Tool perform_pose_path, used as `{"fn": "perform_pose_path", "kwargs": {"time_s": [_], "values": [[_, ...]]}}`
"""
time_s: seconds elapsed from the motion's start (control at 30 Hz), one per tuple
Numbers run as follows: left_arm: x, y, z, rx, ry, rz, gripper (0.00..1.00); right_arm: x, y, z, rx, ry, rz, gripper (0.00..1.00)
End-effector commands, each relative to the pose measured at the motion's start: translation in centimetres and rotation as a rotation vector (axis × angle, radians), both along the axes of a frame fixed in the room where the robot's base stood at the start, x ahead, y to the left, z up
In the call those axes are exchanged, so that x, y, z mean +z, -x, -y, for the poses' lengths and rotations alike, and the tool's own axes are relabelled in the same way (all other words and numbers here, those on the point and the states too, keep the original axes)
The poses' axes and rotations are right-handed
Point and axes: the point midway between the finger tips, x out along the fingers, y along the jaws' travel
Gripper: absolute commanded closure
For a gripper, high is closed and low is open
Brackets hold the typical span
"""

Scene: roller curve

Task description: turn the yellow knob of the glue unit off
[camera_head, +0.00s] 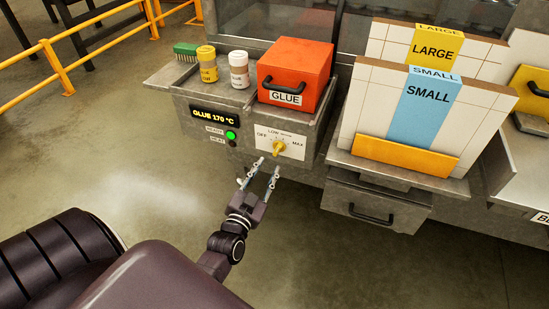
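The yellow knob (279,148) sits on a white dial plate (289,137) on the front of the glue unit (200,106). The plate reads OFF at left, LOW at top and MAX at right. The knob's exact pointing direction is hard to tell. The display (215,116) reads GLUE 170 °C, and a green light (230,135) is lit below it. My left gripper (262,174) is open and empty, just below and left of the knob, with its fingers pointing up toward the panel. It appears apart from the knob. My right gripper is not in view.
An orange GLUE box (296,75), a white bottle (239,70), a yellow bottle (207,66) and a green brush (186,49) stand on top of the unit. LARGE and SMALL boards (387,105) stand at right above a drawer (375,205). Open floor lies below.

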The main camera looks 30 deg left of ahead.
Motion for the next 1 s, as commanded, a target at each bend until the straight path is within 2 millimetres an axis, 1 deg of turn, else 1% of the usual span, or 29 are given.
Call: {"fn": "perform_pose_path", "kwargs": {"time_s": [0.13, 0.3, 0.5, 0.83, 0.87, 1.0], "values": [[0.2, -2.2, -0.5, -0.001, -0.001, 0.000, 0.71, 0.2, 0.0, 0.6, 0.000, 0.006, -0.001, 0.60], [0.1, -4.7, -1.1, -0.002, 0.000, -0.002, 0.71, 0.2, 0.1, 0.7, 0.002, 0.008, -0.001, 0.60], [0.0, -6.4, -1.5, -0.001, 0.000, -0.003, 0.71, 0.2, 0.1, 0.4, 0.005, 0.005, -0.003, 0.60], [-0.1, -6.7, -1.6, -0.002, 0.001, -0.004, 0.71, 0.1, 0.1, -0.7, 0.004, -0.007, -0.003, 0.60], [-0.1, -6.7, -1.6, -0.002, 0.001, -0.004, 0.73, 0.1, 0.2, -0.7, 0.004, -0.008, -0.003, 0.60], [-0.1, -6.7, -1.6, -0.002, 0.001, -0.004, 0.89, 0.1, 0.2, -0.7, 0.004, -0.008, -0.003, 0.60]]}}
